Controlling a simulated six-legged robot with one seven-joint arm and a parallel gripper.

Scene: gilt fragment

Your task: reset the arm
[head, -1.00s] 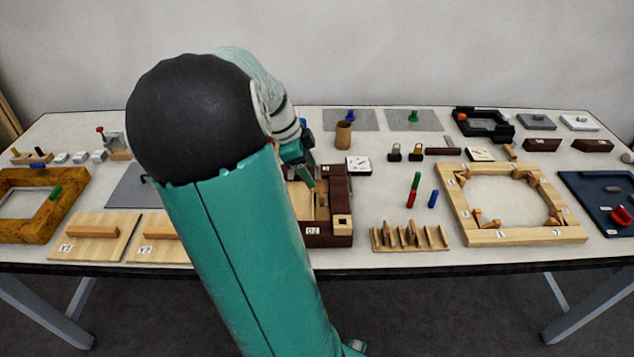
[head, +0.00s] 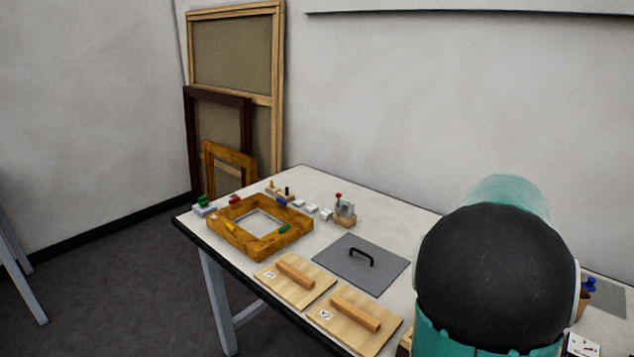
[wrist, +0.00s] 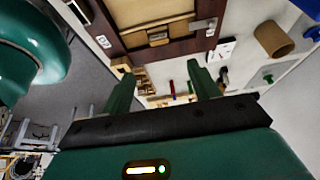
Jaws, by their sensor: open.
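My gripper (wrist: 158,68) shows in the wrist view with its two green fingers spread well apart. Nothing is held between them. Past the fingertips, a dark wooden frame box (wrist: 215,10) with a pale inside fills the top of the wrist view, apart from the fingers as far as I can tell. In the head view, only the black joint cover and teal links of my arm show at the lower right. My gripper is out of that view.
In the head view, an orange wooden frame (head: 237,240), a grey sheet with a black handle (head: 385,273) and two boards with wooden grips (head: 308,286) lie on the table (head: 400,217). A brown cup (wrist: 285,45) shows in the wrist view. Picture frames (head: 279,70) lean at the wall.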

